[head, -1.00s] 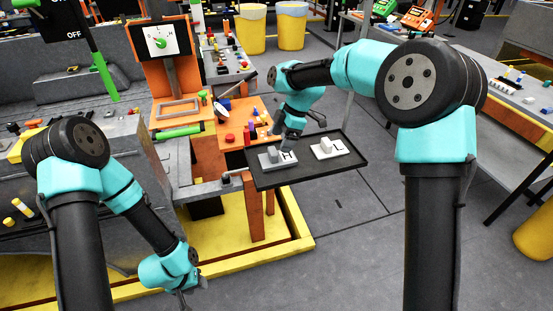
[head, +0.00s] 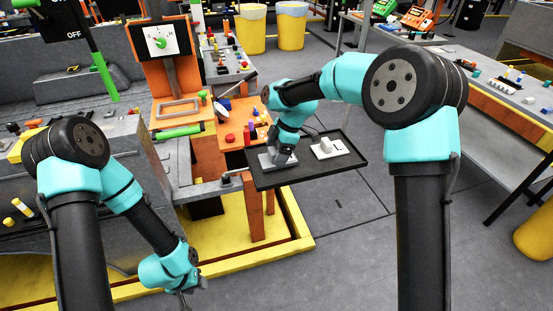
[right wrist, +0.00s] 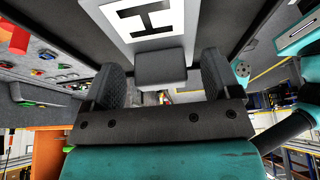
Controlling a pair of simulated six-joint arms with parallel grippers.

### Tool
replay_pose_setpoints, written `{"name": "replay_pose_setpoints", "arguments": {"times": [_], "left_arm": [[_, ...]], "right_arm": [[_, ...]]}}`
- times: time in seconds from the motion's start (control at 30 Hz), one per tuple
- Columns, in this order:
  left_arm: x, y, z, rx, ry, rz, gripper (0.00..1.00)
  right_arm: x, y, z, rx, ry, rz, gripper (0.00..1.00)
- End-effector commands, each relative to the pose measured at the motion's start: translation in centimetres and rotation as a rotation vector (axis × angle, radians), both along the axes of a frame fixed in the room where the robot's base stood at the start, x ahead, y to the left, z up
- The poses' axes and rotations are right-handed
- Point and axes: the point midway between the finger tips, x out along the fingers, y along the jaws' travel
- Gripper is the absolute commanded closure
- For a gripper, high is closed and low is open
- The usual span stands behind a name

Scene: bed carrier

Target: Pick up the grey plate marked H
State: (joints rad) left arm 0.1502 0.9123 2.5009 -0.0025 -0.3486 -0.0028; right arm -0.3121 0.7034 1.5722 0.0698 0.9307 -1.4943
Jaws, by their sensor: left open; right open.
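The grey plate marked H (head: 267,163) lies on the black tray, mostly hidden in the head view by my right gripper (head: 281,158). In the right wrist view the plate (right wrist: 180,25) shows its black H, and its grey block handle (right wrist: 161,68) stands between the two fingers of my right gripper (right wrist: 160,85). The fingers are open, one on each side of the handle, with small gaps visible. My left gripper (head: 184,290) hangs low at the bottom left, away from the tray, open and empty.
The black tray (head: 300,178) also carries a white plate marked L (head: 328,148) just right of the H plate. An orange workbench (head: 232,128) with several knobs and small parts adjoins the tray's left side. Grey floor is clear to the tray's right.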

Motion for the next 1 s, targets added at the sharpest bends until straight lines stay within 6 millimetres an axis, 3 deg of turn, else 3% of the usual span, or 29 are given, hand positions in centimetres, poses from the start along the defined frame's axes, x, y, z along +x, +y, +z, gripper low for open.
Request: {"name": "replay_pose_setpoints", "arguments": {"times": [0.07, 0.9, 1.0], "left_arm": [[0.0, 0.0, 0.0, 0.0, 0.0, 0.0, 0.57], [0.0, 0.0, 0.0, 0.0, 0.0, 0.0, 0.57], [0.0, 0.0, 0.0, 0.0, 0.0, 0.0, 0.57]], "right_arm": [[0.0, 0.0, 0.01, 0.0, 0.0, 0.0, 0.2], [-0.01, -0.01, 0.01, 0.0, 0.0, 0.0, 1.0], [-0.01, -0.01, 0.01, 0.0, 0.0, 0.0, 1.0]]}}
